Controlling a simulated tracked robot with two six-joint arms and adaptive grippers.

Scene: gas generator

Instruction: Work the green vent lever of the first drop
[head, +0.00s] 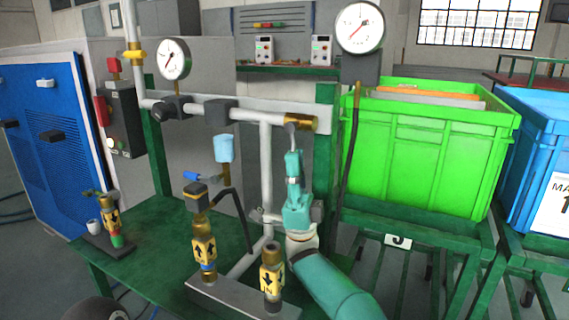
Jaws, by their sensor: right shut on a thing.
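My right gripper (291,130) reaches up from the lower right on its teal arm. Its narrow fingers are shut on a small part just below the brass fitting (301,122) at the right end of the grey horizontal pipe (255,116). The fingers hide this part, and I cannot make out a green lever there. A grey vertical pipe (265,165) drops from the horizontal pipe, just left of my gripper. My left gripper is not in view.
Two gauges, left (173,59) and right (360,27), stand above the pipework. Brass valves, one (204,245) with yellow arrow labels, rise from a grey block on the green table (150,245). A green crate (425,150) stands close on the right; a black hose (350,150) hangs before it.

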